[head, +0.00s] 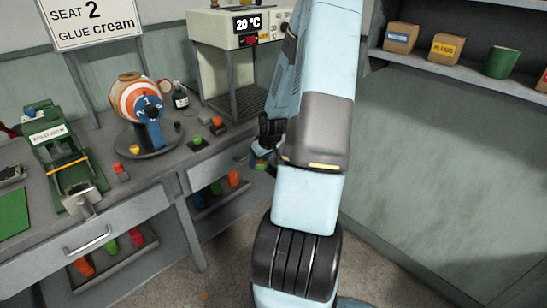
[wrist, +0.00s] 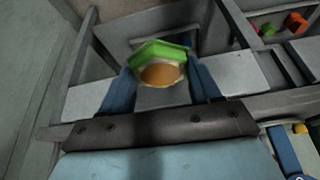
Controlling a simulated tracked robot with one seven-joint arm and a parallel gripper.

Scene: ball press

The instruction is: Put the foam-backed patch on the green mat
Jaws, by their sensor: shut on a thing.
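My gripper (wrist: 161,80) is shut on a small piece with a green edge and a tan-orange round face in a pale rim. I take this piece (wrist: 160,50) to be the foam-backed patch. It sits between the two blue fingers. In the head view my gripper (head: 262,160) is small and partly hidden by my arm, near the right end of the bench; the piece cannot be made out clearly there. The green mat (head: 13,212) lies flat on the bench at the far left of the head view, cut by the frame edge, well apart from my gripper.
A green press (head: 55,150) with a yellow band stands beside the mat. A striped ball (head: 138,100) sits on a round stand. Coloured pegs and a small bottle (head: 180,96) stand nearby. An oven-like box (head: 240,40) reads 20 °C. Open drawers and a shelf (head: 455,72) flank the floor.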

